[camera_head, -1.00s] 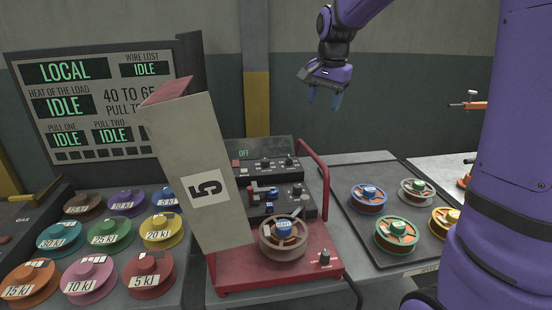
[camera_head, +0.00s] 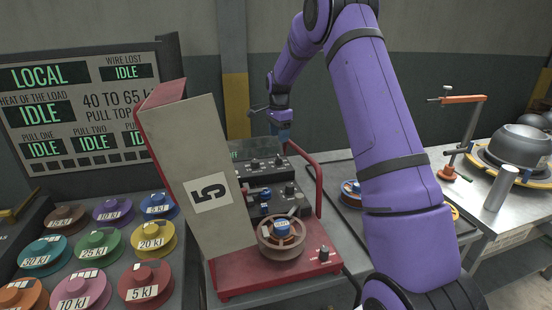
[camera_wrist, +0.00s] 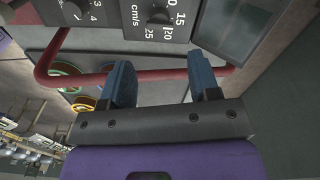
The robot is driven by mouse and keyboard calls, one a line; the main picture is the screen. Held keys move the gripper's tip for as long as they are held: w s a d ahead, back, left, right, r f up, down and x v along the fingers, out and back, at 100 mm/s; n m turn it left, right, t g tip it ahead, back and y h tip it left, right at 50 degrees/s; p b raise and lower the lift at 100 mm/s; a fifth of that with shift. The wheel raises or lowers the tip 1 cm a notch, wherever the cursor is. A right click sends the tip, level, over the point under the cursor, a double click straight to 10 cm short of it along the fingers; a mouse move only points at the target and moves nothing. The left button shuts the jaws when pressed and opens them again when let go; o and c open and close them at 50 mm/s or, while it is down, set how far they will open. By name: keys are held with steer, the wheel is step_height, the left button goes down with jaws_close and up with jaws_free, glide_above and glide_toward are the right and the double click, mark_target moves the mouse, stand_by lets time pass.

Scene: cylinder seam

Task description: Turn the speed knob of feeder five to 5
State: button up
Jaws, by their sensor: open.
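Feeder five (camera_head: 220,240) stands in the middle of the head view, a red-based machine with a pale tilted panel marked 5 (camera_head: 211,193). Its dark control box (camera_head: 259,166) carries several small knobs. In the wrist view a dark knob with a cm/s scale (camera_wrist: 159,15) shows 15, 20 and 25 beside it; its pointer setting cannot be read. Another dark knob (camera_wrist: 74,8) beside it has 3 and 4 visible. My gripper (camera_head: 283,138) is open and empty, above and behind the control box. Its blue fingers (camera_wrist: 163,82) are apart from the knobs.
A red tubular handle (camera_head: 319,190) runs beside the control box, and it crosses close behind my fingers in the wrist view (camera_wrist: 70,77). A wire spool (camera_head: 283,240) sits on the red base. Several coloured spools (camera_head: 97,245) fill the left table. A metal bench (camera_head: 500,225) stands right.

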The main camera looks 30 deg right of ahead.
mark_target(279, 157)
step_height(279, 157, down, 10)
steer(key=shift+r, duration=0.15)
stand_by(0.3)
steer(key=c, duration=0.7)
